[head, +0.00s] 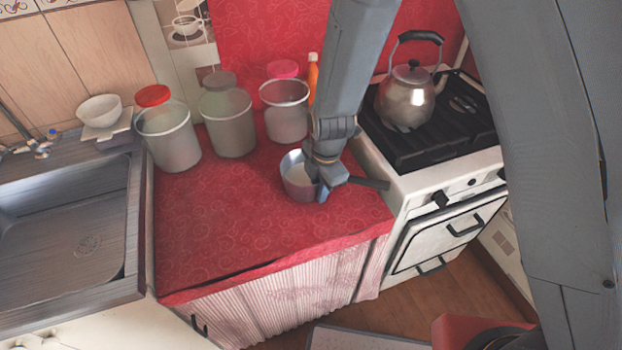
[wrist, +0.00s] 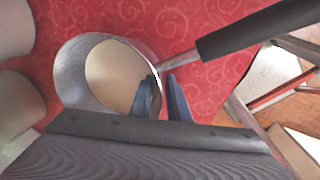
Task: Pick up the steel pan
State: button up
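The steel pan (head: 293,184) stands upright on the red counter, left of the stove. Its black handle (head: 369,183) points right, toward the stove. In the wrist view I look down into the round pan (wrist: 72,78), and the handle (wrist: 250,30) runs to the upper right. My gripper (head: 320,186) is down at the pan's right rim, by the handle's root. In the wrist view its two dark fingers (wrist: 162,88) sit on either side of the rim with a narrow gap. I cannot tell whether they press on the wall.
Several lidded canisters (head: 170,138) stand behind and left of the pan. An orange bottle (head: 312,75) is at the back. The stove (head: 440,150) with a kettle (head: 405,103) is on the right, and a sink (head: 65,235) on the left. The front red counter (head: 230,235) is clear.

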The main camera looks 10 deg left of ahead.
grip_shut()
jog(key=shift+w+r, duration=0.1)
dwell(1.2)
jog(key=shift+r, duration=0.2)
notch_tip(320, 180, up, 9)
jog(key=b, duration=0.2)
jog(key=shift+r, duration=0.2)
dwell(0.7)
